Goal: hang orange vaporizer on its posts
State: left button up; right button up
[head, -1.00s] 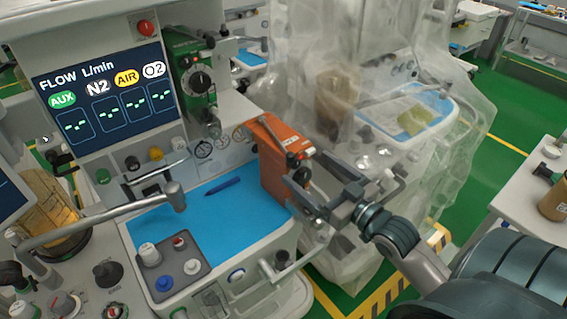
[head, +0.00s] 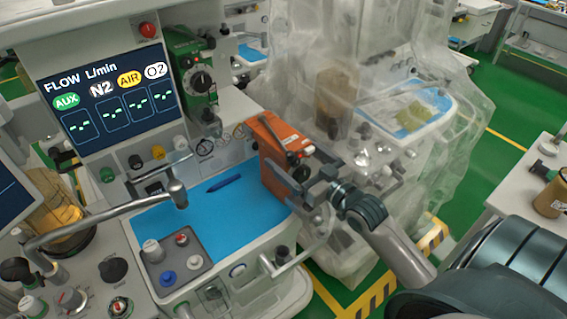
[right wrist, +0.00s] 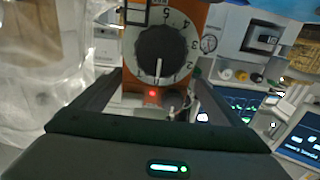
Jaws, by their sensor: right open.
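The orange vaporizer (head: 272,152) stands upright at the right end of the blue work surface (head: 222,205). Its dial faces my right gripper. The right wrist view shows the orange body (right wrist: 192,20) and its black numbered dial (right wrist: 163,52) straight ahead, with a small red light below. My right gripper (head: 292,178) is open at the dial side, its fingers (right wrist: 155,85) spread to either side of the dial's lower part. I cannot tell whether they touch it. A green vaporizer (head: 190,68) hangs beside the flow screen. I cannot make out the free posts. My left gripper is not in view.
A blue pen (head: 222,183) lies on the blue surface. A jointed grey metal arm (head: 110,208) crosses at its left, near a grey block with knobs (head: 176,262). A plastic-draped cart (head: 350,80) stands close at the right. The middle of the blue surface is clear.

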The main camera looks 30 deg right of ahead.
aim_at(284, 144)
jog(key=w+p, duration=0.1)
jog(key=w, duration=0.3)
jog(key=shift+d+p, duration=0.15)
jog(key=shift+p, duration=0.25)
jog(key=shift+w+f, duration=0.15)
jog(key=shift+w, duration=0.3)
jog(key=c, duration=2.2)
jog(key=shift+o, duration=0.2)
jog(key=shift+r, duration=0.25)
